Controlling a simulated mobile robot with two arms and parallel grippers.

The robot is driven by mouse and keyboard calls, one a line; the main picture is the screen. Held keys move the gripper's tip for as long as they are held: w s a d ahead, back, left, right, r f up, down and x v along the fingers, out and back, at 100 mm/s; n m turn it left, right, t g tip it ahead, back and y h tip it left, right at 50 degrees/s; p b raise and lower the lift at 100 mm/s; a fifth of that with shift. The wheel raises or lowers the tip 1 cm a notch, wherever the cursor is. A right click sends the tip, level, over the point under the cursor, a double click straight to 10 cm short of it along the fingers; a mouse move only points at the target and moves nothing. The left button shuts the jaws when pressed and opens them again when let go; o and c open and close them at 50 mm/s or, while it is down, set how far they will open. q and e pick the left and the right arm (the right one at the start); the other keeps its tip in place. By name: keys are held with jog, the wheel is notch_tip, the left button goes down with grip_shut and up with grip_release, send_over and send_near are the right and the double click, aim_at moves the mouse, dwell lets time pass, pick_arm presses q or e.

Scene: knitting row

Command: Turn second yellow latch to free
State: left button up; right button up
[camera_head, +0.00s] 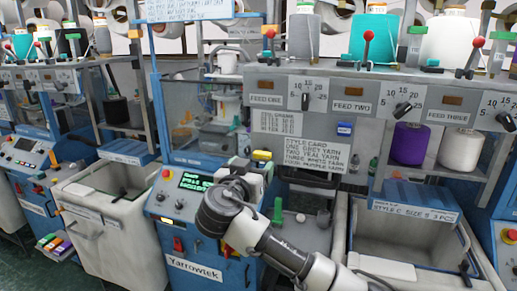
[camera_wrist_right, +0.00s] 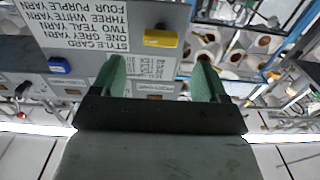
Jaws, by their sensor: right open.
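A yellow latch (camera_wrist_right: 160,38) shows on the grey panel in the right wrist view, beyond my gripper's fingertips and near the white style card (camera_wrist_right: 85,22). It lies crosswise in that picture. My right gripper (camera_wrist_right: 162,85) is open, with its two green fingers apart and nothing visible between them. A gap seems to separate the fingers from the latch. In the head view my right gripper (camera_head: 244,148) is in front of the blue machine, left of the style card. My left gripper is not in view.
Red-knobbed levers (camera_head: 367,36) and feed dials (camera_head: 403,108) line the rail above. A bin (camera_head: 400,273) is at the lower right.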

aim_at(261, 155)
jog(key=p+x, duration=0.1)
jog(key=x, duration=0.2)
jog(key=p+x, duration=0.2)
jog(key=x, duration=0.1)
jog(key=shift+r, duration=0.25)
jog(key=shift+w+d+f+p, duration=0.15)
jog(key=shift+w+p, duration=0.15)
jog(key=shift+w, duration=0.35)
jog(key=shift+w+d+f, duration=0.1)
jog(key=shift+w, duration=0.15)
jog(key=shift+c, duration=0.4)
